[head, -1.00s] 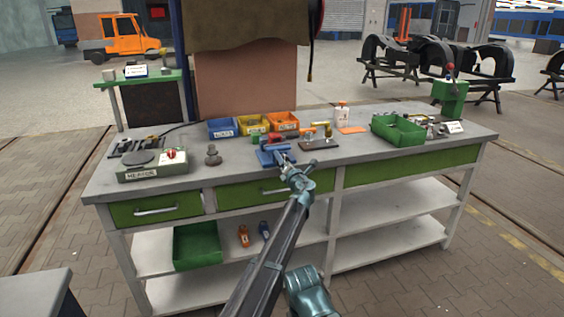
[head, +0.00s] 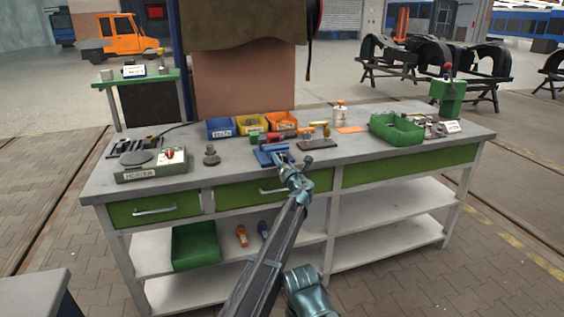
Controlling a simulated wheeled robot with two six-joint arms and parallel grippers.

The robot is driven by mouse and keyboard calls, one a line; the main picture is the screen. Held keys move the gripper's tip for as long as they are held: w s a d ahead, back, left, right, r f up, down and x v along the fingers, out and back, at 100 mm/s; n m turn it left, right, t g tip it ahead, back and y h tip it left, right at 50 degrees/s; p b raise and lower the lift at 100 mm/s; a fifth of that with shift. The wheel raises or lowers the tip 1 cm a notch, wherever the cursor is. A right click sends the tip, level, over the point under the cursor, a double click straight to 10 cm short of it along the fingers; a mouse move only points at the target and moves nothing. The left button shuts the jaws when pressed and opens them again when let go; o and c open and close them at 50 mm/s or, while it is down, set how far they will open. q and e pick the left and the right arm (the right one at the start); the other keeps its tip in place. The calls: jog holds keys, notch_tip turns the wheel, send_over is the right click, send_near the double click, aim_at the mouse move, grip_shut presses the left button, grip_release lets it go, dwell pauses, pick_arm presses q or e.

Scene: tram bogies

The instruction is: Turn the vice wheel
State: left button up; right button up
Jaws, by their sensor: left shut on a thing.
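The blue vice (head: 268,156) sits at the front edge of the grey workbench (head: 350,160), near its middle. My left gripper (head: 287,168) is at the front of the vice, where the wheel is. The gripper and wrist hide the wheel almost wholly. The gripper is shut on the vice wheel, though the fingers are small and hard to make out.
Blue, yellow and orange bins (head: 252,124) stand behind the vice. A green tray (head: 396,130) and a green press (head: 447,98) are at the right. A grey-green heater box (head: 152,165) is at the left.

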pick_arm(q)
jog(key=shift+n, duration=2)
jog(key=o, duration=1.1)
jog(key=shift+s, duration=0.2)
